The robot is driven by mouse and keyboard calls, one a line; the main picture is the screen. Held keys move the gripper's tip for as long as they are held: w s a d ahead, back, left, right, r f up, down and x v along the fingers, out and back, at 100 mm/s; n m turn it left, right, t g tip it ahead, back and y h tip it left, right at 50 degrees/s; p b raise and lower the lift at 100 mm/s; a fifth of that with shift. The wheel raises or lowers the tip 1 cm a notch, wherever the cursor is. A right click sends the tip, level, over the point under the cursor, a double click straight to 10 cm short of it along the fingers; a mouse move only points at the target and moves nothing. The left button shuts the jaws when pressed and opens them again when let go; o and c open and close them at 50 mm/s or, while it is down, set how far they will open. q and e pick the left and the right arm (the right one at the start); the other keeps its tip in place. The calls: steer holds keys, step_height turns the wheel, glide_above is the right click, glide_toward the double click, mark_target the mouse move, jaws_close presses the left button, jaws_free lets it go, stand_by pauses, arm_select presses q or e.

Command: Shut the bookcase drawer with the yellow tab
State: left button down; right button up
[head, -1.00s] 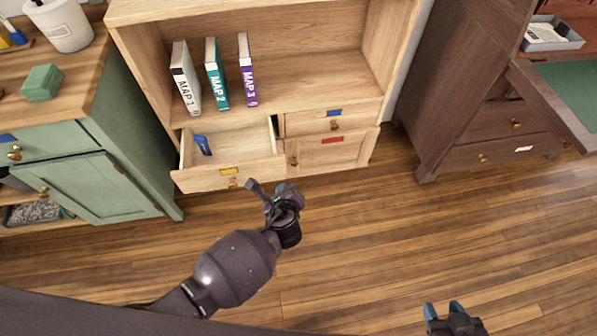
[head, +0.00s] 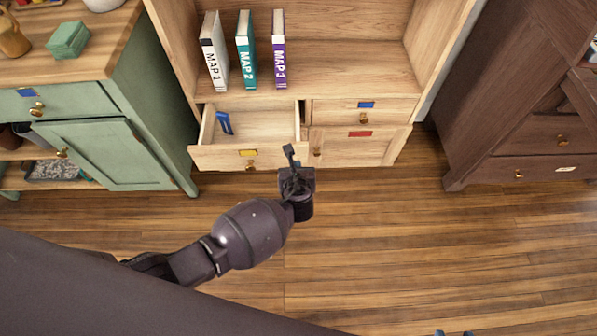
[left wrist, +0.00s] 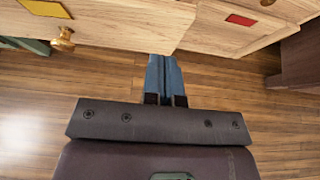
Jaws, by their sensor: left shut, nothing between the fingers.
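The bookcase drawer (head: 215,158) with the yellow tab (head: 247,153) stands pulled out at the bookcase's lower left. Its brass knob (head: 250,166) is below the tab. A small blue object (head: 224,123) is inside it. My left gripper (head: 289,152) is shut and empty, close to the right end of the drawer front. In the left wrist view its blue fingers (left wrist: 163,70) are together, right of the drawer knob (left wrist: 63,38); I cannot tell whether they touch the front. My right gripper (head: 454,333) shows only its two separated fingertips at the bottom edge.
The bookcase's blue-tab drawer (head: 340,112) and red-tab door (head: 345,147) are shut. Several books, including MAP 2 (head: 246,55), stand on the shelf above. A green cabinet (head: 150,130) is at left and a dark cabinet (head: 480,100) at right. The wooden floor (head: 400,240) is clear.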

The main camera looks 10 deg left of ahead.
mark_target(296, 147)
arm_select(q)
steer(key=shift+w+a+f+b, duration=0.15)
steer(key=shift+w+a+b, duration=0.1)
steer(key=shift+w, duration=0.65)
steer(key=shift+w+a+f+b, duration=0.15)
steer(key=shift+w+a+b, duration=0.15)
steer(key=shift+w, duration=0.65)
steer(key=shift+w+a+f+b, duration=0.15)
steer(key=shift+w+a+b, duration=0.1)
steer(key=shift+w, duration=0.65)
arm_select(e)
steer(key=shift+w+a+r+n+t, duration=0.15)
steer(key=shift+w+n, duration=0.05)
steer(key=shift+w, duration=0.2)
steer(key=shift+w+a+r+n+t, duration=0.1)
steer(key=shift+w+a+n+t, duration=0.1)
steer(key=shift+w, duration=0.15)
arm_select(q)
steer(key=shift+w, duration=0.1)
arm_select(e)
steer(key=shift+s+d+f, duration=0.1)
